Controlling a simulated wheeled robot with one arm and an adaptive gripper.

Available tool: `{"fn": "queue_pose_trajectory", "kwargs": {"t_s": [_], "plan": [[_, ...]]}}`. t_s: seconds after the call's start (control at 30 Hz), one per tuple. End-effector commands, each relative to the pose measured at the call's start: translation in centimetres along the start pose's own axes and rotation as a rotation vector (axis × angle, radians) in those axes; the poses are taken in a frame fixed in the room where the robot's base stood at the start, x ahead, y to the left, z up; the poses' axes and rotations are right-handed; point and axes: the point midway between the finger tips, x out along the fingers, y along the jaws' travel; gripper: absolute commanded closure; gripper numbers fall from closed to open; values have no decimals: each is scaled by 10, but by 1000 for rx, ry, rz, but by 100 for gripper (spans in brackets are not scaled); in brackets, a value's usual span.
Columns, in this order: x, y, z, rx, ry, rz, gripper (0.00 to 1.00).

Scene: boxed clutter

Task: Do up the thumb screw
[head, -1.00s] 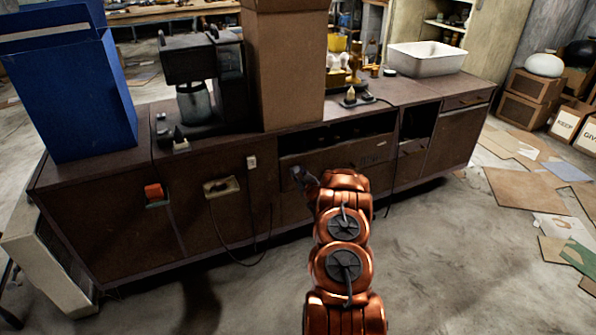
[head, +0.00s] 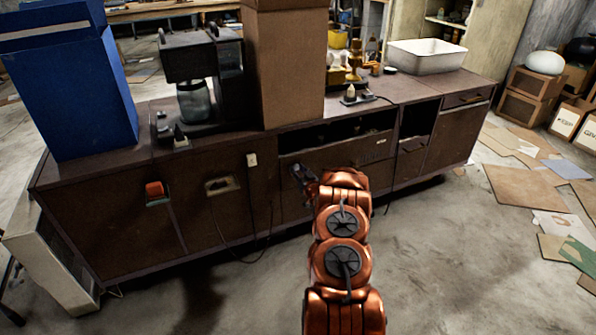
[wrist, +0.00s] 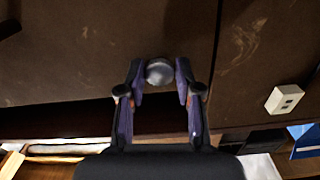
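A round silver knob, taken as the thumb screw (wrist: 159,71), stands out from the brown cabinet face in the wrist view. My gripper (wrist: 159,80) has one fingertip on each side of it. In the head view my gripper (head: 304,178) is at the cabinet (head: 115,225) front, below the open shelf slot. The knob cannot be made out there; it is small and at the gripper.
On the cabinet top stand a blue box (head: 75,95), a dark machine (head: 200,75), a tall cardboard box (head: 284,65) and a white tub (head: 427,56). A cord hangs down the cabinet front. In the wrist view a white socket (wrist: 284,99) sits at right.

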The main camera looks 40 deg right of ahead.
Motion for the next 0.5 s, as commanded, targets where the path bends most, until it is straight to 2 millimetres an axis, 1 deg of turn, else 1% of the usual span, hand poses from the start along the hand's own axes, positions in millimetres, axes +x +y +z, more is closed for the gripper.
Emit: {"fn": "queue_pose_trajectory", "kwargs": {"t_s": [0.03, 0.17, 0.5], "plan": [[0, 0, 0, 0, 0, 0, 57], [0, 0, 0, 0, 1, 0, 45], [-1, 1, 0, 0, 0, 1, 45]]}}
